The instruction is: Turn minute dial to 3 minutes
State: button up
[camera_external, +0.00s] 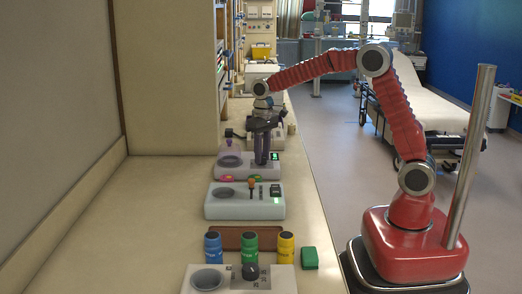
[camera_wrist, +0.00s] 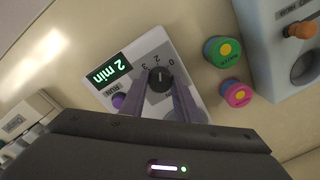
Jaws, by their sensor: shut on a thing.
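The minute dial (camera_wrist: 160,79) is a black round knob on a pale box (camera_wrist: 150,48), with numbers printed around it. A green-lit display (camera_wrist: 108,72) on the box reads "2 min", seen upside down in the wrist view. A purple RUN button (camera_wrist: 118,101) sits beside the display. My gripper (camera_wrist: 161,92) has its two fingers on the dial and is shut on it. In the external view my gripper (camera_external: 262,162) points straight down onto the box (camera_external: 233,173), and its fingers hide the dial there.
Green (camera_wrist: 222,50) and pink (camera_wrist: 237,93) round pieces lie beside the box. A grey device with an orange knob (camera_wrist: 299,31) stands close by. Blue, green and yellow bottles (camera_external: 286,249) stand nearer on the counter. The counter's left side (camera_external: 150,220) is clear.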

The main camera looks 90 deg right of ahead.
jog(key=n, duration=0.4)
jog(key=shift+n, duration=0.4)
jog(key=n, duration=0.5)
jog(key=o, duration=1)
jog(key=shift+o, duration=0.2)
notch_tip(320, 180, up, 14)
jog(key=shift+d+f, duration=0.15)
jog(key=shift+d, duration=0.2)
jog(key=shift+w, duration=0.15)
dwell(0.3)
